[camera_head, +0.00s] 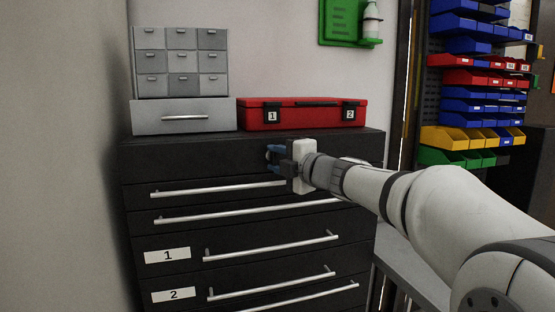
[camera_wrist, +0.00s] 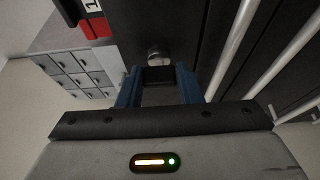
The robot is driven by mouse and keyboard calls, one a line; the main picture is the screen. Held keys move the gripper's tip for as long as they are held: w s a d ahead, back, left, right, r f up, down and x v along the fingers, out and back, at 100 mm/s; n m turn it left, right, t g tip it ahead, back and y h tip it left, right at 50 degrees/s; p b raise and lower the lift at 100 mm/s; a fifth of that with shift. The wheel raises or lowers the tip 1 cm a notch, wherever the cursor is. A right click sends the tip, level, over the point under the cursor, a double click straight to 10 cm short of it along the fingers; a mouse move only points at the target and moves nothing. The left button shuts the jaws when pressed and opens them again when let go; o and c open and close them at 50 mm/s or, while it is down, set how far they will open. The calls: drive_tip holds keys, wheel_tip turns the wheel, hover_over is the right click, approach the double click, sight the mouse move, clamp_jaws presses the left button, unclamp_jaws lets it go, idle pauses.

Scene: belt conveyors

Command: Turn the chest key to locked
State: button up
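The black drawer chest (camera_head: 140,190) stands against the wall, with its drawers shut. A round silver lock or key head (camera_wrist: 158,55) shows on the chest's dark front in the wrist view; which way it is turned is too small to tell. In the head view my gripper hides most of that spot. My gripper (camera_head: 273,158) is at the chest's upper front panel, pointing at it. In the wrist view my gripper (camera_wrist: 158,78) has its two blue fingers apart, with the silver piece straight ahead between their tips. I see no finger touching it.
A red toolbox (camera_head: 310,115) and a grey drawer unit (camera_head: 185,115) stand on the chest's top. Long silver handles (camera_head: 270,246) stick out below my gripper. Colored bins (camera_head: 475,105) hang at right. Bare wall is at left.

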drive_tip(key=o, duration=0.4)
drive_tip(key=shift+s, duration=0.1)
drive_tip(key=v, duration=0.7)
drive_tip(key=shift+s+d, duration=0.2)
